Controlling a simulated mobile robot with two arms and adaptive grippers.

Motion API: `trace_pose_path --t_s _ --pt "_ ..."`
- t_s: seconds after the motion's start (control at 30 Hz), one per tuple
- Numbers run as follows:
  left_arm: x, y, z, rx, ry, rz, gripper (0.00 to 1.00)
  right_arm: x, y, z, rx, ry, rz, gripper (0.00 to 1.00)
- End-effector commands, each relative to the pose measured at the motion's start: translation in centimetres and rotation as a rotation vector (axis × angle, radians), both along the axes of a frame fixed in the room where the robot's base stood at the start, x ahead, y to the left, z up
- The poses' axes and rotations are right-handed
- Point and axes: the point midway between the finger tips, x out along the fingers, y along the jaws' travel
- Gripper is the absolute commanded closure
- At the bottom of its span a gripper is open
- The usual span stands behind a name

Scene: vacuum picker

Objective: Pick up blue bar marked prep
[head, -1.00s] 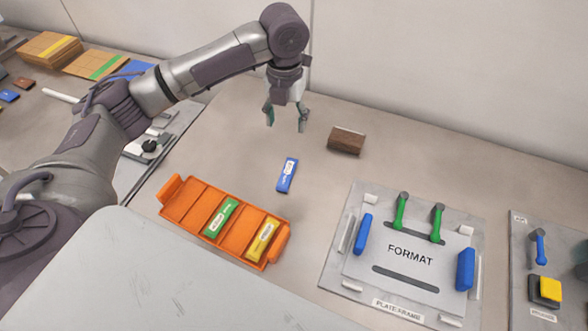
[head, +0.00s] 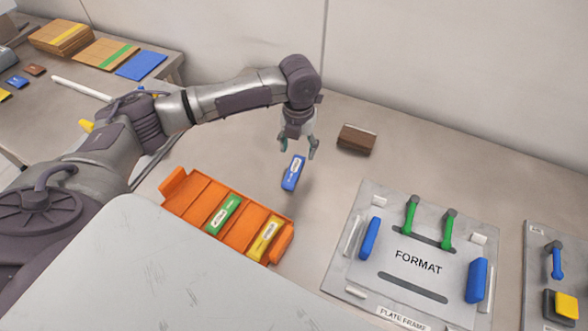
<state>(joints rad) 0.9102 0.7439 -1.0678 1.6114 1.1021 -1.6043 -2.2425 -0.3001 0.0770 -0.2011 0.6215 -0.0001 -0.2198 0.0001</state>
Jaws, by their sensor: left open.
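The blue bar (head: 293,173) with a white label lies alone on the grey table, behind the orange tray; its lettering is too small to read. My left gripper (head: 298,148) is open and empty, pointing down with its fingers above the far end of the blue bar. It looks close, but I cannot tell whether it touches the bar. My right gripper is not in view.
The orange tray (head: 183,199) holds a green bar (head: 223,214) and a yellow bar (head: 265,238). A brown block (head: 357,140) lies right of the gripper. The plate frame (head: 369,189) with the FORMAT plate stands at the right. Bare table lies between.

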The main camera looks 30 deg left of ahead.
Motion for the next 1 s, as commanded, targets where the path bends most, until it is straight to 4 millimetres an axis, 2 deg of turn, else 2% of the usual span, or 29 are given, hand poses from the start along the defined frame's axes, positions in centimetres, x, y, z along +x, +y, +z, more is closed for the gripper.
trace_pose_path --t_s 0.1,0.3,0.57,0.9,1.0 --pt "-0.6 -0.1 -1.8 0.001 0.006 -0.001 0.38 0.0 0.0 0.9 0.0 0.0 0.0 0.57" --pt "-0.5 -0.1 -4.1 0.001 0.003 0.0 0.38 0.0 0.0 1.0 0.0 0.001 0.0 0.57" --pt "-0.5 -0.1 -4.3 0.001 0.001 -0.001 0.39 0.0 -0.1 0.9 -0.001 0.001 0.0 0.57" --pt "-0.5 -0.1 -4.2 0.001 0.001 -0.001 0.96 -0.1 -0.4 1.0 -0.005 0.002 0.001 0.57" --pt "-0.5 -0.1 -4.2 0.001 0.001 -0.001 0.98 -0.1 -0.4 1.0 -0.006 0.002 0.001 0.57"
